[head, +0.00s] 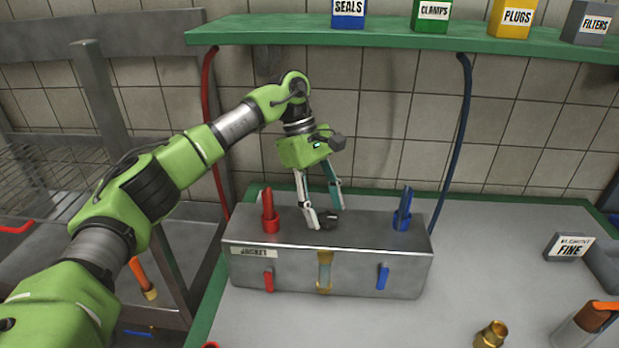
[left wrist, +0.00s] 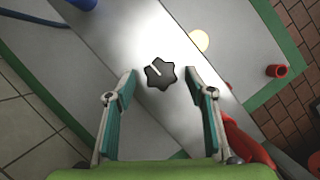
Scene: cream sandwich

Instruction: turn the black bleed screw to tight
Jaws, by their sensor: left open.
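The black bleed screw (head: 330,217) is on top of the grey metal jacket box (head: 340,262), between a red fitting (head: 270,212) and a blue fitting (head: 402,212). In the left wrist view the screw (left wrist: 161,74) is a star-shaped knob with a white mark pointing to the upper left. My left gripper (head: 325,214) points down over the box, with its fingers spread. In the left wrist view the fingertips (left wrist: 160,72) are on either side of the screw, with gaps. Whether they are level with it, I cannot tell. My right gripper is not in view.
A green shelf (head: 400,36) with labelled boxes spans the back above the arm. Red and blue hoses hang near the box. A block labelled FINE (head: 567,247) and a brass fitting (head: 491,334) are at the right. The table (head: 480,260) right of the box is mostly clear.

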